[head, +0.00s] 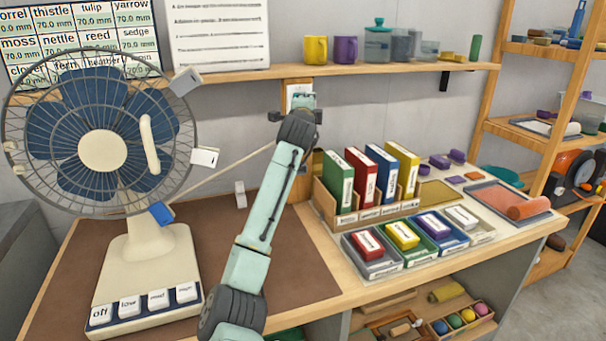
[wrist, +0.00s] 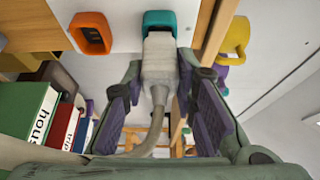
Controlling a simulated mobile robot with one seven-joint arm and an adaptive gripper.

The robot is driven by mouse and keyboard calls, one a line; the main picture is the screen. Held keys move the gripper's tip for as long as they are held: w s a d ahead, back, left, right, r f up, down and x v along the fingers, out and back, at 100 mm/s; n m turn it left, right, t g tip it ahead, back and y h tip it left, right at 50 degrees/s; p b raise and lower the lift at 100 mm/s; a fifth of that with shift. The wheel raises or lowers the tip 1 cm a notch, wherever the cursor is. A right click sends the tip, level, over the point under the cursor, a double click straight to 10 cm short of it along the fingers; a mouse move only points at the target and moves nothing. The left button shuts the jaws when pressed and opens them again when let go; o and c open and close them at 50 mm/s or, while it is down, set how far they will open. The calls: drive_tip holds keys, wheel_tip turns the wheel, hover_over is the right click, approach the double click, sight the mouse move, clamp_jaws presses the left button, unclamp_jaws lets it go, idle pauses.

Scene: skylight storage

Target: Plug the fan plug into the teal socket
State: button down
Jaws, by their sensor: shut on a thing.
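The fan plug (wrist: 159,68) is a pale block with a cable trailing from its near end. My gripper (wrist: 160,75) is shut on it, one finger on each side. The plug's far end is at the lower edge of the teal socket (wrist: 160,18) in the wrist view and overlaps it. I cannot tell whether it has entered. In the head view my gripper (head: 298,112) is at the wall by a wooden post, hiding the plug and socket. The fan (head: 103,150) stands at left, its pale cable (head: 220,175) running toward my gripper.
An orange socket (wrist: 90,33) is beside the teal one. Upright coloured binders (head: 365,180) stand close to the right of my arm. A shelf (head: 340,70) with mugs is above. The brown desk mat (head: 290,260) has free room.

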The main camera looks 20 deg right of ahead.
drive_tip(key=shift+w, duration=0.75)
drive_tip(key=c, duration=1.2)
unclamp_jaws()
drive_tip(key=shift+s+a+f, duration=0.1)
drive_tip(key=b+v, duration=0.3)
drive_tip(key=v, duration=0.4)
drive_tip(key=shift+s+a+b, duration=0.1)
drive_tip(key=shift+s+b, duration=0.25)
idle(0.5)
idle(0.3)
